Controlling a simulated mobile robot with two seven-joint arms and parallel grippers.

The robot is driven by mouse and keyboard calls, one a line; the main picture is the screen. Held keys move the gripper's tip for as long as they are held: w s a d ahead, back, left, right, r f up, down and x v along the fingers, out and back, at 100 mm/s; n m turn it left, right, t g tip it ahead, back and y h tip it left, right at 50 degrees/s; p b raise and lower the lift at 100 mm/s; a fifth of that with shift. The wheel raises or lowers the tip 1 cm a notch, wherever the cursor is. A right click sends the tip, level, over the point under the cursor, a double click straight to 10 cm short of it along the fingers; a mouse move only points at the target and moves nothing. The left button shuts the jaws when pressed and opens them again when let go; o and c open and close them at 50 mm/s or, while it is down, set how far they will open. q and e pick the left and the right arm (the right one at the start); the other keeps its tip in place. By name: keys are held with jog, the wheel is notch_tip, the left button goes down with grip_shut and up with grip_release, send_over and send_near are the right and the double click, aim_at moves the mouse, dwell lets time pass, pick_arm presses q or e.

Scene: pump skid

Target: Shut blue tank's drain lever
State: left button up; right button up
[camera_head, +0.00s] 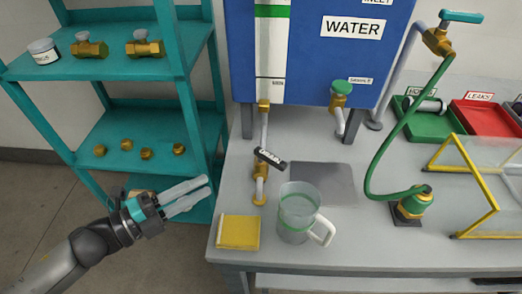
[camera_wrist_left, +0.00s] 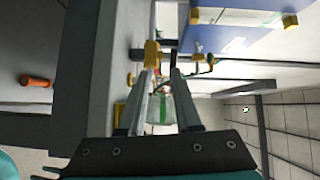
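The blue tank (camera_head: 300,50) with a WATER label stands at the back of the bench. Its drain lever (camera_head: 270,158) is a dark, labelled handle on a brass valve (camera_head: 260,178) in the pipe below the tank's left side. The lever lies slanted across the pipe. The tank also shows in the left wrist view (camera_wrist_left: 225,40). My left gripper (camera_head: 209,187) is open and empty, left of the valve and apart from it, beyond the bench's left edge. Its two fingers (camera_wrist_left: 162,75) show a gap in the left wrist view. My right gripper is not in view.
A second tap (camera_head: 341,90) has a green knob. A green hose (camera_head: 395,135) and yellow-framed guard (camera_head: 480,180) are at right. Teal shelves (camera_head: 120,65) hold brass fittings.

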aim_at(267, 161)
pick_arm(q)
jog(key=w+d+r+m, duration=0.1)
jog(key=w+d, duration=0.1)
jog(key=d, duration=0.3)
jog(key=w+d+g+h, duration=0.1)
jog(key=w+d, duration=0.1)
jog(key=d, duration=0.2)
jog(key=w+d+r+m, duration=0.1)
jog(key=w+d, duration=0.1)
jog(key=d, duration=0.3)
jog(key=shift+w+d+r+m+h, duration=0.3)
jog(key=shift+w+d, duration=0.05)
jog(key=shift+w, duration=0.05)
grip_shut()
